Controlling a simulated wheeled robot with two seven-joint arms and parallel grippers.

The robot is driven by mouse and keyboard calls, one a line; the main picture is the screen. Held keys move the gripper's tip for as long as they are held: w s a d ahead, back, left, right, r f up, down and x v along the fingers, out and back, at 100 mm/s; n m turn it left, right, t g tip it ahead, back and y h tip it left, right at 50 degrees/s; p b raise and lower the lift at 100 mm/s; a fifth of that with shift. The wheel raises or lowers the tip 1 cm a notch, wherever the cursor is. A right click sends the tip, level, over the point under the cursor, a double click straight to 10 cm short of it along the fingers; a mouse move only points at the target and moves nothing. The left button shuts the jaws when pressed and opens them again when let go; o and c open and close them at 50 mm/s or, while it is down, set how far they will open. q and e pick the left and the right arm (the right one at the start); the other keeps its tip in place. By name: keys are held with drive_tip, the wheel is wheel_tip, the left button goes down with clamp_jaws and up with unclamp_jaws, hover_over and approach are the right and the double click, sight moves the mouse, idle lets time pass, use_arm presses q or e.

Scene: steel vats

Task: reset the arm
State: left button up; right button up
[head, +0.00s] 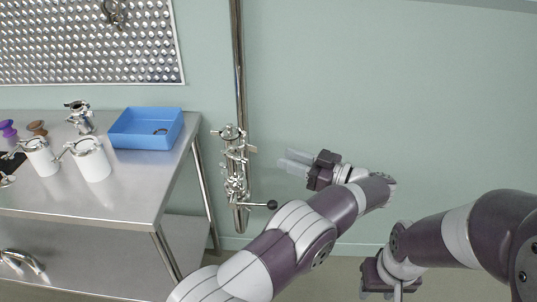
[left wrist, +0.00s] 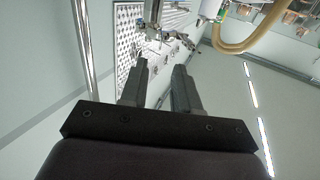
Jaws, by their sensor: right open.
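My left gripper (head: 291,162) is raised in front of the pale green wall, to the right of the steel pipe with valves (head: 236,165). Its fingers point left toward the pipe and touch nothing that I can see. In the left wrist view the two dark fingers of the left gripper (left wrist: 161,75) stand apart with nothing between them. My right gripper (head: 388,291) is low at the bottom edge of the head view, pointing down. Its fingertips are largely cut off by the frame, and I see nothing held in it.
A steel table (head: 130,185) at left carries a blue bin (head: 146,129), white canisters (head: 92,160) and a steel fitting (head: 80,117). A perforated panel (head: 90,45) hangs above. A black-knobbed valve lever (head: 258,204) sticks out from the pipe. The wall area at right is clear.

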use_arm(q)
drive_tip(key=v, duration=0.3)
drive_tip(key=shift+d, duration=0.15)
